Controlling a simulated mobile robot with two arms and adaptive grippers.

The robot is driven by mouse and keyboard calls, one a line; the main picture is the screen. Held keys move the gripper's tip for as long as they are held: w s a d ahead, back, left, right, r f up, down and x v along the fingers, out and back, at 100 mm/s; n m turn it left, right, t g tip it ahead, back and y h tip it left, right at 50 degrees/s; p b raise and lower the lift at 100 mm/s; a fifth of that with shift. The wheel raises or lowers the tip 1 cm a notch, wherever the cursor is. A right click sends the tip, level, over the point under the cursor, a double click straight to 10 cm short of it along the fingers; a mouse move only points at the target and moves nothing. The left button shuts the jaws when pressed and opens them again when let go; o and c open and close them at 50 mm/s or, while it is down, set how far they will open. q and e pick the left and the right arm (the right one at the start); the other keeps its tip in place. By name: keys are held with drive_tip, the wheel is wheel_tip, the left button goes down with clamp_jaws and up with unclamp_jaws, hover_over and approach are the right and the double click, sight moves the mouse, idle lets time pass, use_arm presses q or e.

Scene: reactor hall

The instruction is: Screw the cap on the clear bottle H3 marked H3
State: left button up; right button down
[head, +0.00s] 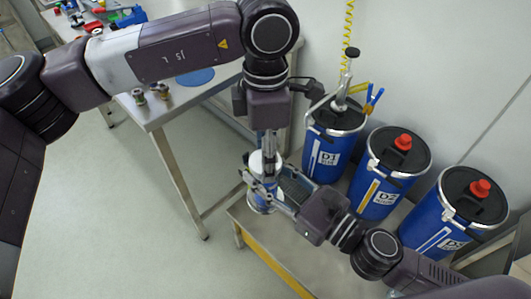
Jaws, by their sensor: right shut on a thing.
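A small container with a white upper part and a blue lower part (258,205) stands upright at the middle of the head view, and I take it for the bottle H3. Its marking is not readable. My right gripper (262,189) comes in from the lower right and is shut on it. My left gripper (268,150) points straight down over its top, with its fingers seen edge-on, so their gap is hidden. I cannot make out a cap apart from the white top, or whether the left fingers touch it.
Blue drums with black lids stand at the right: one marked D1 (326,160) with a hand pump (346,80), and two with red caps (403,142) (480,188). A yellow-edged low bench (262,250) lies below. A steel table (150,115) holds a blue disc (196,76) and small metal fittings (138,96).

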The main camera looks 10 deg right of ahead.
use_arm(q)
drive_tip(key=m, duration=0.5)
drive_tip(key=shift+m, duration=0.4)
drive_tip(key=m, duration=0.6)
drive_tip(key=o, duration=1.3)
drive_tip(key=shift+o, duration=0.2)
wheel_tip(320, 180, up, 12)
